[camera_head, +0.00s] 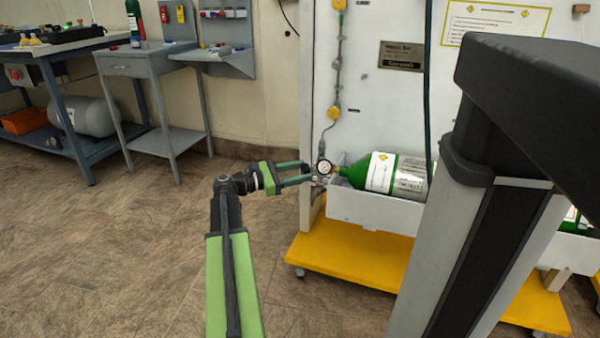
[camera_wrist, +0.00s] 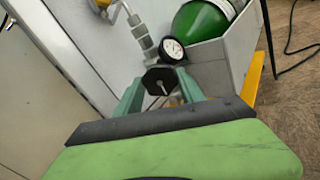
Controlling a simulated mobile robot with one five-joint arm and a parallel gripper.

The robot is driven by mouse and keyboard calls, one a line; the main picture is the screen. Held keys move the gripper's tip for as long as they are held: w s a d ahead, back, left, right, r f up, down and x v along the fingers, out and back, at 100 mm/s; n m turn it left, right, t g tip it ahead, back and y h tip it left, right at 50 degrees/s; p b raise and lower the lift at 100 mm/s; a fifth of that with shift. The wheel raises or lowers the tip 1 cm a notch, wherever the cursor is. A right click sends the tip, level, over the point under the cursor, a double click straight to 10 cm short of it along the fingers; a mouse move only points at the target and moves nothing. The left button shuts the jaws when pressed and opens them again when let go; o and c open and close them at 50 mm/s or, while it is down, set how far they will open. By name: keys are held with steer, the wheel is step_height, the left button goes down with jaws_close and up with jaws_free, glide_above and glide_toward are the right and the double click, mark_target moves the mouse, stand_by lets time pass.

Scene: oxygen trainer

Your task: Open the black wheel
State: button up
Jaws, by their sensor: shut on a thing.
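The black wheel (camera_wrist: 160,81) shows in the wrist view as a dark many-sided knob with a pale mark at its centre, just below a round white gauge (camera_wrist: 172,48). My gripper (camera_wrist: 161,90) has its two green fingers on either side of the wheel and is shut on it. In the head view my gripper (camera_head: 308,173) reaches from the left to the valve end of a green and silver cylinder (camera_head: 382,172). The gauge also shows there (camera_head: 324,167). The wheel itself is hard to make out in the head view.
The cylinder lies in a white tray (camera_head: 372,213) on a panel cart with a yellow base (camera_head: 345,258). A hose with yellow fittings (camera_head: 334,113) runs up the panel. A blue workbench (camera_head: 75,100) and a grey side table (camera_head: 150,70) stand at left. The floor between is clear.

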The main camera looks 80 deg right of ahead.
steer(key=shift+d, duration=0.1)
steer(key=o, duration=1.4)
steer(key=shift+c, duration=0.2)
steer(key=v, duration=1.7)
steer(key=shift+w, duration=0.15)
steer(key=shift+f, duration=0.1)
